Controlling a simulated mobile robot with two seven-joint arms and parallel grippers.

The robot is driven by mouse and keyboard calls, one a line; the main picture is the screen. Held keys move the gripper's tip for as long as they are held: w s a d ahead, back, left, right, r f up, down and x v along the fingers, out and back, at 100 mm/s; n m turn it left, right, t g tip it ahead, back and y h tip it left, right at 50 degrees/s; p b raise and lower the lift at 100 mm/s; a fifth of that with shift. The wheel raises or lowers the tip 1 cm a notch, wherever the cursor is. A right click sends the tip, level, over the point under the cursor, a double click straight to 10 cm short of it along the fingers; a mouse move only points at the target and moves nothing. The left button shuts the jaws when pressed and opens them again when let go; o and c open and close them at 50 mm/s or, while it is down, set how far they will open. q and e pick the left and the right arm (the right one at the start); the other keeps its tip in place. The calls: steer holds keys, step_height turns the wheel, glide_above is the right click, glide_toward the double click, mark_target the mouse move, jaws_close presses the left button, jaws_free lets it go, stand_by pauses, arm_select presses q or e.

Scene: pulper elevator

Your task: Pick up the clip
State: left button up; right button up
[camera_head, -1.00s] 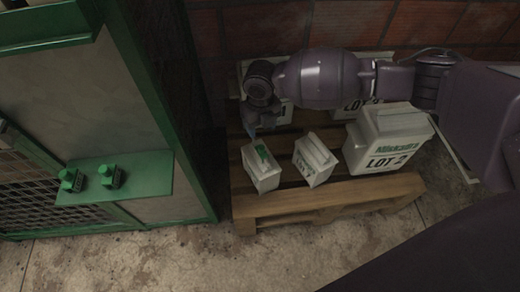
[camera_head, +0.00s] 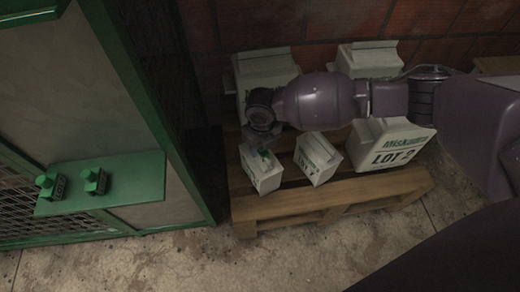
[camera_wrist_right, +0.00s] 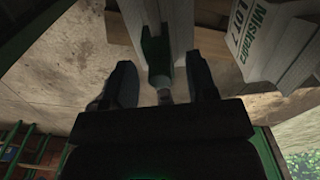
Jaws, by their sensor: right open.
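The green clip (camera_head: 265,154) sits on top of the left small white box (camera_head: 264,178) on the pallet. In the right wrist view the clip (camera_wrist_right: 157,50) shows on the box top, centred between and just beyond my fingers. My right gripper (camera_head: 256,143) is over the rear of that box, partly hiding the clip in the head view. In the wrist view the right gripper (camera_wrist_right: 160,78) has its two dark fingers apart, with nothing held. Whether a finger touches the clip cannot be told. My left gripper is not in view.
A second small white box (camera_head: 319,160) and a larger LOT 2 box (camera_head: 387,150) stand to the right on the wooden pallet (camera_head: 330,196). More white boxes (camera_head: 264,66) stand behind. A green-framed cabinet with a shelf (camera_head: 130,186) is at left.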

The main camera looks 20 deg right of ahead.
steer(key=shift+c, duration=0.5)
jaws_close()
steer(key=shift+r, duration=0.15)
